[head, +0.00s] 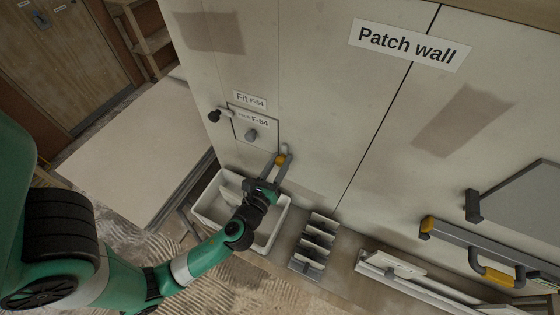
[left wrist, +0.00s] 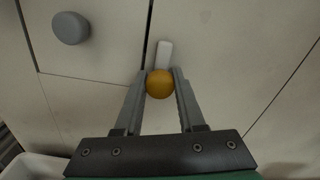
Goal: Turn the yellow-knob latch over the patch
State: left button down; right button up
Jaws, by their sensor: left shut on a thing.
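The patch (head: 242,127) is a pale square panel labelled F-54 with a grey knob (head: 252,134), lying flat in the wall. The grey knob also shows in the left wrist view (left wrist: 70,28). The yellow knob (head: 280,160) is near the patch's lower right corner. My left gripper (head: 283,156) is shut on it, one finger on each side, as the left wrist view shows with the yellow knob (left wrist: 160,84) between the fingertips. The short white latch bar (left wrist: 164,55) extends from behind the knob, beside the patch's edge. My right gripper is not in view.
A black-knob latch (head: 214,116) is at the patch's left edge. Below are a white bin (head: 207,205) and a small slotted rack (head: 314,240). A grey bar with yellow handle (head: 494,277) is at the right. The wall right of the patch is clear.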

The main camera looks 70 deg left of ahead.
pick_arm(q)
jog(key=shift+n, duration=0.3)
jog(key=n+b, duration=0.1)
jog(key=n, duration=0.2)
jog(key=shift+n, duration=0.4)
jog(key=n+b, duration=0.1)
jog(key=n, duration=0.3)
jog(key=shift+f+n+b, duration=0.1)
jog(key=shift+n+b, duration=0.2)
jog(key=shift+b, duration=0.1)
jog(key=n+b, duration=0.1)
jog(key=n, duration=0.3)
jog(key=shift+b, duration=0.4)
jog(key=n+b, duration=0.1)
jog(key=n, duration=0.3)
jog(key=shift+n+b, duration=0.3)
jog(key=shift+b, duration=0.1)
jog(key=c, duration=0.5)
grip_release()
